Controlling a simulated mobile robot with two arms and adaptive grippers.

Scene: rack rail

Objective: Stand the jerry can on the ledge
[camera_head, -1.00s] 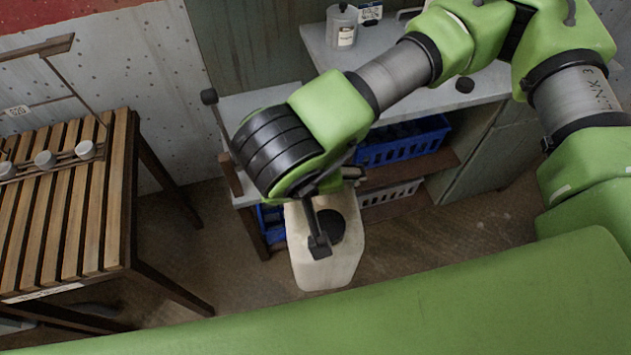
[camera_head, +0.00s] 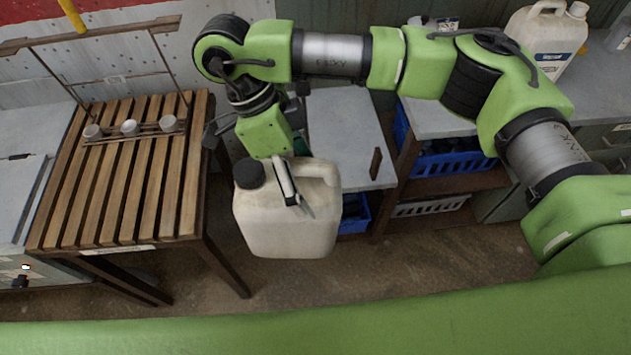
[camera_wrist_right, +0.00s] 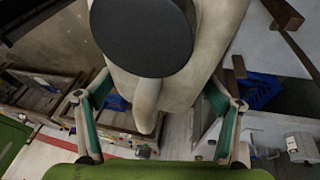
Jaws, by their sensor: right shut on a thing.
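The off-white jerry can (camera_head: 280,225) with a dark cap hangs in the air, roughly upright, just right of the slatted table. My right gripper (camera_head: 288,185) is shut on it near its handle, partly hiding its upper side. In the right wrist view the can (camera_wrist_right: 205,55) and its round dark cap fill the upper middle, with the gripper fingers (camera_wrist_right: 152,118) on both sides of the handle. A grey ledge-like top (camera_head: 345,130) lies behind the can; I cannot tell whether this is the task's ledge. My left gripper is not in view.
The slatted wooden table (camera_head: 130,180) stands left, with several small white cups on a rail across it. Another white can with a label (camera_head: 545,42) stands on the grey bench at right. Blue (camera_head: 450,165) and white (camera_head: 430,206) baskets sit below. Floor in front is clear.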

